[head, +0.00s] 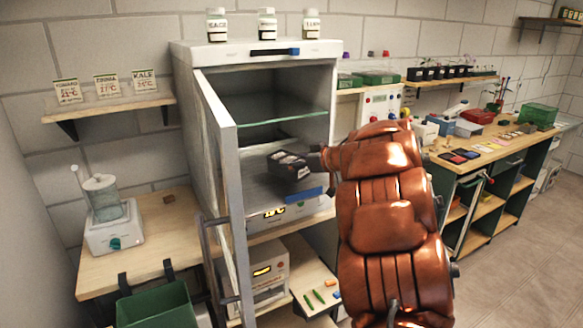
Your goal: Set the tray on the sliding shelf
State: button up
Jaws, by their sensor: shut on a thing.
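My gripper (316,160), at the end of the copper-coloured arm, is shut on a small dark tray (290,170) inside the open white cabinet (207,130). The tray looks tilted, with pale labels or cells along its top. It is over a grey surface (257,186) low in the cabinet, which has a blue strip (305,193) at its front and looks like the sliding shelf. I cannot tell whether the tray touches it. A greenish glass shelf (275,122) spans the cabinet above the tray. My arm hides the cabinet's right front.
The cabinet door (224,170) stands open at the left of the opening. Jars (267,24) stand on the cabinet top. A bench (150,245) with a stirrer-like device (110,225) is at left. A long cluttered bench (480,155) is at right, with clear floor before it.

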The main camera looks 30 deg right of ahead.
jog(key=shift+w+d+f, duration=0.1)
jog(key=shift+w+d, duration=0.05)
jog(key=shift+w, duration=0.5)
jog(key=shift+w+d, duration=0.1)
jog(key=shift+w, duration=0.5)
jog(key=shift+f+p, duration=0.45)
jog(key=shift+f, duration=1.3)
jog(key=o, duration=1.3)
jog(key=shift+f, duration=0.15)
jog(key=shift+o, duration=0.2)
jog(key=shift+s+d+r, duration=0.1)
jog(key=shift+r, duration=0.1)
jog(key=b+v, duration=0.2)
jog(key=v, duration=0.9)
jog(key=shift+s+r, duration=0.2)
jog(key=shift+s, duration=0.15)
